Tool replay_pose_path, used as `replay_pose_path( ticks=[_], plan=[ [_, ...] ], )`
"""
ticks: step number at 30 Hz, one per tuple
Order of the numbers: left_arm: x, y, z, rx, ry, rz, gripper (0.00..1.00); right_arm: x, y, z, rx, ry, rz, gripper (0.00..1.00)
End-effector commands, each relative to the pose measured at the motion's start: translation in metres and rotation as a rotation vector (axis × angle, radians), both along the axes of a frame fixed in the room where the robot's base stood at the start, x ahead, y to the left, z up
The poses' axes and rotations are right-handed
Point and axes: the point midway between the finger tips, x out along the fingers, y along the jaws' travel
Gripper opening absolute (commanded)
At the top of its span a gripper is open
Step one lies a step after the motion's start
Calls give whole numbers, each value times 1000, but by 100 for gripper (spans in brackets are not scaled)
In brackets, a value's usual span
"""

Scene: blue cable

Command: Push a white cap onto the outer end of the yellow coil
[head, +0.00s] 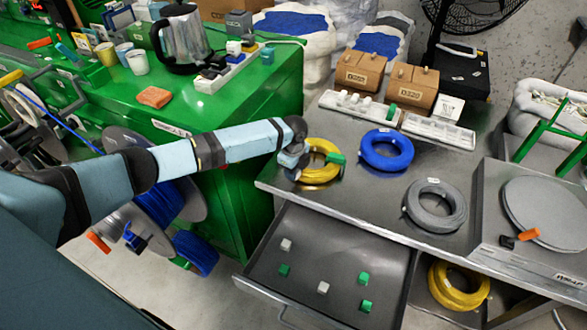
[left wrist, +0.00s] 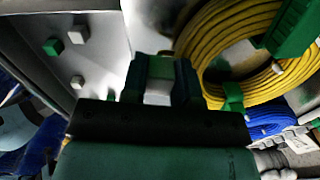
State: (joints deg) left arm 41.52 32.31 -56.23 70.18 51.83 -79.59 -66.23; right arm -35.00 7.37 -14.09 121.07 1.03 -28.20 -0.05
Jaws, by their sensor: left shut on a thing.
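The yellow coil (head: 322,175) lies flat on the grey metal table, near its left edge. It also fills the upper right of the left wrist view (left wrist: 212,45), with green pieces (left wrist: 290,28) on it and a small pale tip (left wrist: 278,68) at its near side. I cannot tell for sure which part is its outer end. My left gripper (head: 294,168) is at the coil's left side. In the left wrist view my left gripper (left wrist: 160,75) is shut on a small white cap (left wrist: 158,92), mostly hidden between the fingers. My right gripper is out of view.
The open drawer (head: 335,245) below holds loose white caps (head: 323,287) and green caps (head: 363,278). A blue coil (head: 386,163) and a grey coil (head: 455,216) lie to the right on the table. White trays (head: 437,131) and brown boxes (head: 360,71) stand behind.

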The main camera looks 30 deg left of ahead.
Motion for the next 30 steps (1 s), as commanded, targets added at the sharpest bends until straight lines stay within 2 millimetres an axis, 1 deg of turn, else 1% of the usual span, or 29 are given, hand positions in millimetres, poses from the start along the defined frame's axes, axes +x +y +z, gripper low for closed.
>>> replay_pose_path(
  ticks=[18,30],
  plan=[
    [0,0,-5,0,0,0,7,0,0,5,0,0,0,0],
    [0,0,-6,1,0,0,7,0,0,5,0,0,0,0]
  ],
)
